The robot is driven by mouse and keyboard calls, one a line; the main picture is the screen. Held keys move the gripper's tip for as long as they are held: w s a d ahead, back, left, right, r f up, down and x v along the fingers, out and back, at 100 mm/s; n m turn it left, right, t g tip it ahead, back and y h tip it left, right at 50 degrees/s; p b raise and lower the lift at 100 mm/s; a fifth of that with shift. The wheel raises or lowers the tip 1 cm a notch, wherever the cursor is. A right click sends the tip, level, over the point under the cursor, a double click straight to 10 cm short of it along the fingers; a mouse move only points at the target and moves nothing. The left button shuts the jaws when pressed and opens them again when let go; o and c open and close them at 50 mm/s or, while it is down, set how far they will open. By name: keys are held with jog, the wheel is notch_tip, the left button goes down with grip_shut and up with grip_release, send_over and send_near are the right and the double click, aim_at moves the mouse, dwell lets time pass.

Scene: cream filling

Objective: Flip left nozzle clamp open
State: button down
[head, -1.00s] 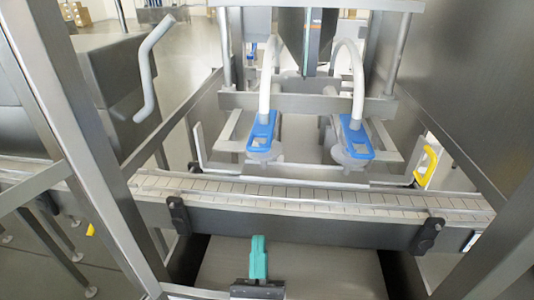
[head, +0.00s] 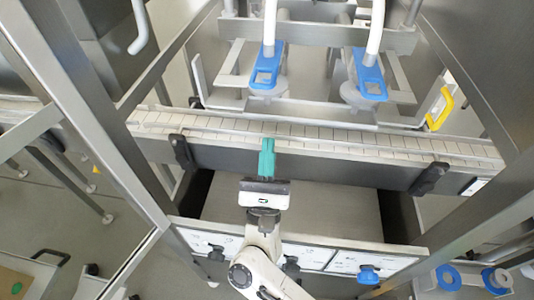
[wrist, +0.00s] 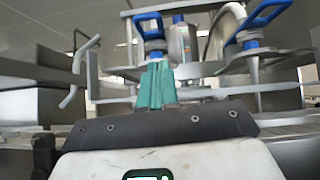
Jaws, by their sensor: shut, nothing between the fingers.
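The left nozzle clamp (head: 266,72) is a blue loop-shaped lever on a grey nozzle, with a white hose rising from it. It also shows in the wrist view (wrist: 149,27), up and a little left of my fingers. The right nozzle clamp (head: 369,76) is a matching blue lever. My gripper (head: 267,145) has teal fingers, shut and empty, at the near edge of the conveyor, below and in front of the left clamp and apart from it. The shut fingers show in the middle of the wrist view (wrist: 156,85).
A slatted conveyor (head: 225,127) runs across between my gripper and the nozzles, with black brackets (head: 182,151) on its front rail. A yellow handle (head: 440,108) is at the right. Steel frame posts (head: 92,125) stand on both sides.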

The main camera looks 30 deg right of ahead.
jog(key=w+d+r+p, duration=0.2)
jog(key=w+r+p, duration=0.1)
jog(key=r, duration=0.4)
jog(key=shift+w+r+p, duration=0.25)
jog(key=shift+r+p, duration=0.15)
jog(key=shift+p, duration=0.25)
jog(key=shift+r, duration=0.1)
